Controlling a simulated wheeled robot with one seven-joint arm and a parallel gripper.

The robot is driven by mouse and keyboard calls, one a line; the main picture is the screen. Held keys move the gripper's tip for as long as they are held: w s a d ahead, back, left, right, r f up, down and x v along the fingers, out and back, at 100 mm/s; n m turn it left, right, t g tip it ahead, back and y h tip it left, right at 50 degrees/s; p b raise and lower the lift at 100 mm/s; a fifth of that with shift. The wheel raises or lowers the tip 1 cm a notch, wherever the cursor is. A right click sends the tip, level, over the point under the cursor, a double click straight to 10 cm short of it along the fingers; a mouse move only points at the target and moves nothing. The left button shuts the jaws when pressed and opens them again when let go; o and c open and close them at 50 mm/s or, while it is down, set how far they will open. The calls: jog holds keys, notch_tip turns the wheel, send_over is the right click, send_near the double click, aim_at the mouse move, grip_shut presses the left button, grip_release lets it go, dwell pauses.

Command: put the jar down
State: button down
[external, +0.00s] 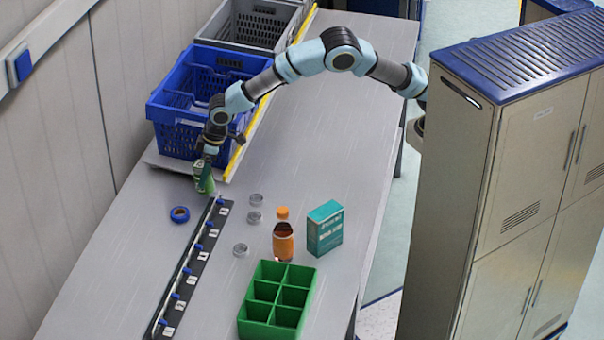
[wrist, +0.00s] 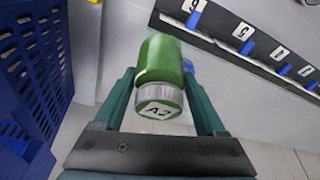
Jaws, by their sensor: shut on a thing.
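The jar (wrist: 161,75) is green with a pale lid marked "A2" in the wrist view. My gripper (wrist: 165,85) is shut on it, one finger on each side. In the external view the green jar (external: 204,180) is under my gripper (external: 206,165), close to the front corner of the blue crate and near the far end of the black strip. I cannot tell whether the jar's bottom touches the table.
A blue crate (external: 172,116) stands beside my gripper, with a grey crate (external: 262,22) behind. Nearby are blue tape (external: 180,214), a black numbered strip (external: 188,270), metal discs (external: 254,217), a brown bottle (external: 283,240), a teal box (external: 325,232) and a green divided tray (external: 262,310).

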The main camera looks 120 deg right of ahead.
jog(key=w+d+r+n+t+b, duration=0.1)
jog(key=d+n+t, duration=0.1)
jog(key=d, duration=0.5)
jog(key=shift+y, duration=0.3)
jog(key=shift+w+d+f+b, duration=0.1)
jog(key=shift+f+b, duration=0.85)
jog(key=shift+f, duration=0.6)
jog(key=shift+w+d+f+b, duration=0.1)
jog(key=shift+f+b, duration=0.8)
jog(key=shift+f, duration=0.65)
jog(key=shift+a+f+b, duration=0.1)
jog(key=shift+f+b, duration=0.2)
jog(key=shift+f, duration=0.2)
grip_release()
jog(key=shift+s+g, duration=0.1)
jog(key=shift+g, duration=0.2)
jog(key=b+v, duration=0.3)
jog(key=v, duration=0.8)
jog(key=s+a+f+n+g, duration=0.1)
jog(key=s+a+f, duration=0.2)
jog(key=s+a, duration=1.2)
jog(key=s+a+f, duration=0.2)
jog(key=s+a, duration=0.4)
jog(key=s, duration=0.3)
jog(key=s+a+f+n+g+y, duration=0.1)
jog(key=s+a+f, duration=0.1)
jog(key=s+a, duration=0.4)
jog(key=s, duration=0.3)
jog(key=shift+g, duration=0.3)
